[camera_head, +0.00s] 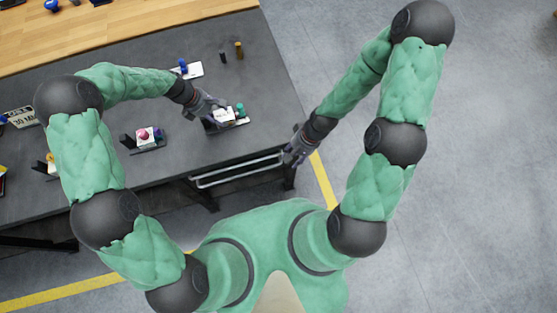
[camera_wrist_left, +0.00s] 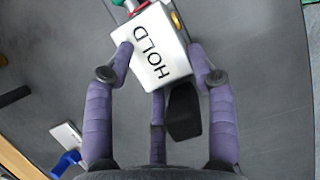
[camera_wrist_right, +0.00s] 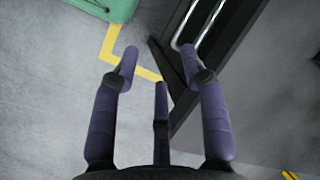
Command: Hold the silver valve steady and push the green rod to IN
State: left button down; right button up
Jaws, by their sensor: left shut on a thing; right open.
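The silver valve (camera_wrist_left: 155,45) is a block with a face marked HOLD in the left wrist view. In the head view it shows small and pale (camera_head: 224,115) on the dark table. My left gripper (camera_head: 213,112) is shut on it, with purple fingers on both sides in the left wrist view (camera_wrist_left: 165,62). A green part (camera_head: 240,108), which looks like the rod's end, stands at its right; only its edge shows at the top of the left wrist view (camera_wrist_left: 120,2). My right gripper (camera_head: 294,152) is open and empty, off the table's front right edge; its fingers show apart in the right wrist view (camera_wrist_right: 160,62).
On the dark table (camera_head: 270,120) another small unit with a pink and purple top (camera_head: 147,136) sits to the left. A white plate with a blue part (camera_head: 187,69) and small black and brown pegs (camera_head: 239,48) lie behind. A metal rail (camera_head: 240,170) runs along the front edge.

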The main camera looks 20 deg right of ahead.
pick_arm(q)
jog(key=shift+s+f, duration=0.25)
jog(key=shift+f, duration=0.05)
pick_arm(e)
jog(key=s+a+f+n, duration=0.3)
jog(key=s+a+f, duration=0.1)
jog(key=a+f, duration=0.2)
jog(key=shift+a+t, duration=0.3)
jog(key=shift+a, duration=0.05)
pick_arm(q)
jog(key=shift+c, duration=2.1)
grip_release()
jog(key=shift+o, duration=0.5)
jog(key=shift+w, duration=0.25)
jog(key=shift+r, duration=0.1)
pick_arm(e)
jog(key=shift+w, duration=0.1)
